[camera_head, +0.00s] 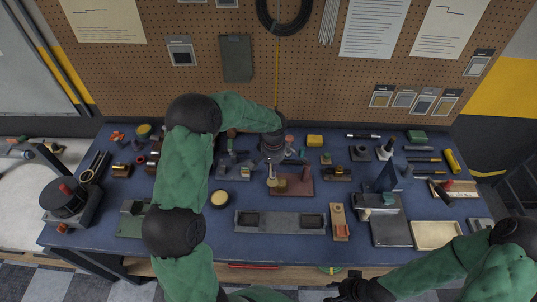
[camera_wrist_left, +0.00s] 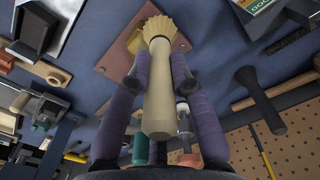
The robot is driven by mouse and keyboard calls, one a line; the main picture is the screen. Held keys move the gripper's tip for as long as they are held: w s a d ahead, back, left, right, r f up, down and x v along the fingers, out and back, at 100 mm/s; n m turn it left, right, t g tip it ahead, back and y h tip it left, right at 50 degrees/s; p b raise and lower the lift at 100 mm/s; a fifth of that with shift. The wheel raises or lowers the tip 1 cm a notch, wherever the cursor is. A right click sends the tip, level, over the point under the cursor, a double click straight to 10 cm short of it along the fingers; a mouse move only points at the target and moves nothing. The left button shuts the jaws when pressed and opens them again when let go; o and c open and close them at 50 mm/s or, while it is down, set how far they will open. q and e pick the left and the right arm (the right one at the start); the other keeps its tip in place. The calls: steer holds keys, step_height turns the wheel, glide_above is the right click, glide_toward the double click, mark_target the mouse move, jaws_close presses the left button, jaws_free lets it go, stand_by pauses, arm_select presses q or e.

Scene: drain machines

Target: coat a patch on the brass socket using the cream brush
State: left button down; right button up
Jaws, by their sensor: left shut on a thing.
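The cream brush (camera_wrist_left: 158,95) is held between the two purple-grey fingers of my left gripper (camera_wrist_left: 155,85) in the left wrist view. Its fluted, fan-like head points away from the gripper, over a reddish-brown plate (camera_wrist_left: 110,62). In the head view my left gripper (camera_head: 273,158) is above the left end of that plate (camera_head: 305,187), with the brush (camera_head: 271,178) below it. A brass-coloured piece (camera_head: 282,186), apparently the socket, stands on the plate close to the brush. Whether the brush touches it is unclear. My right gripper (camera_head: 350,288) is dark, at the front edge, away from the plate.
The blue bench is crowded with tools. A grey two-welled tray (camera_head: 280,223) lies in front of the plate, and a wooden block (camera_head: 339,222) is to its right. A cream tray (camera_head: 437,235) is at the front right. The pegboard (camera_head: 300,85) rises behind.

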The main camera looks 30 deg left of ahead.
arm_select(q)
step_height(320, 180, up, 2)
steer(key=shift+r, duration=0.15)
steer(key=shift+w+d+r+p, duration=0.15)
steer(key=shift+d+r+p, duration=0.2)
steer(key=shift+r+p, duration=0.35)
steer(key=shift+a+r+p, duration=0.25)
steer(key=shift+r+p, duration=0.4)
steer(key=shift+r, duration=0.5)
steer(key=shift+d+r+p, duration=0.15)
steer(key=shift+r+p, duration=0.4)
steer(key=shift+r, duration=0.45)
